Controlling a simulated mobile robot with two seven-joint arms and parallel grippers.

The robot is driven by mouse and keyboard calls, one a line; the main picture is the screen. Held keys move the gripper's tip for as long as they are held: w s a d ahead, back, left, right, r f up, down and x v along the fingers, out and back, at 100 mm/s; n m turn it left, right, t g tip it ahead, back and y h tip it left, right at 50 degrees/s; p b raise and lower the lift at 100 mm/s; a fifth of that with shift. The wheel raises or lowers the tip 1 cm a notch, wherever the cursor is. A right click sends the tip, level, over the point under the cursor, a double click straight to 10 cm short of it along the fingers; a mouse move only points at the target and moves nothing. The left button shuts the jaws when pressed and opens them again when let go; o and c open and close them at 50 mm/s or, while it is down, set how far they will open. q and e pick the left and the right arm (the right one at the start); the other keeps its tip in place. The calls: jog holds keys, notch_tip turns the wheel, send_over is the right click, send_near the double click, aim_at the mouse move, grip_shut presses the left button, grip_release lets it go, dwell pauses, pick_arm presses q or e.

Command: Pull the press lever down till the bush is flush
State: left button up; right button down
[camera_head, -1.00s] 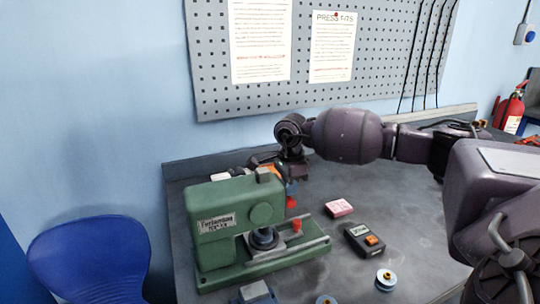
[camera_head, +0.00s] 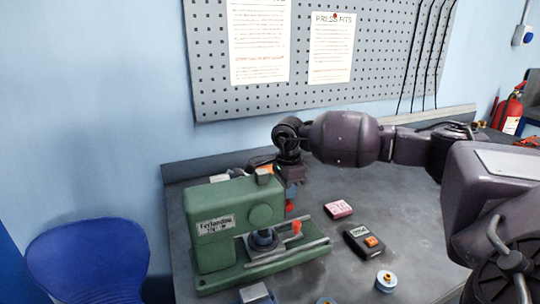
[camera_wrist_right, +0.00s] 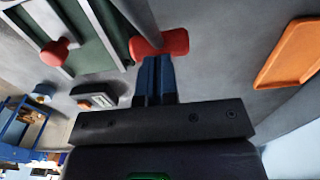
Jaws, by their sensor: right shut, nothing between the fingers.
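The green press (camera_head: 215,222) stands on the bench, left of centre. The red grip (camera_head: 289,206) also shows just below the fingers in the head view. A dark ram (camera_head: 264,238) is under the press head; I cannot make out how the bush sits.
A second red knob (camera_head: 297,227) is at the press's rails. A pink box (camera_head: 338,209), a black meter (camera_head: 363,241) and a pale blue round part (camera_head: 386,281) lie to the right. An orange tray (camera_wrist_right: 292,54) shows in the wrist view. A blue chair (camera_head: 88,262) stands at left.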

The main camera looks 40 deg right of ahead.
pick_arm(q)
jog(key=shift+w+r+p, duration=0.2)
jog(key=shift+r+p, duration=0.1)
jog(key=shift+r, duration=0.15)
jog(key=shift+w+r+p, duration=0.2)
jog(key=shift+r+p, duration=0.05)
jog(key=shift+r, duration=0.2)
pick_arm(e)
jog(key=shift+s+d+r, duration=0.1)
jog(key=shift+d+r, duration=0.25)
jog(key=shift+r, duration=0.3)
jog(key=shift+s+d+r, duration=0.1)
jog(key=shift+d+r, duration=0.3)
jog(key=shift+r, duration=0.2)
jog(key=shift+s+d+r, duration=0.1)
jog(key=shift+d+r, duration=0.25)
jog(key=shift+r, duration=0.3)
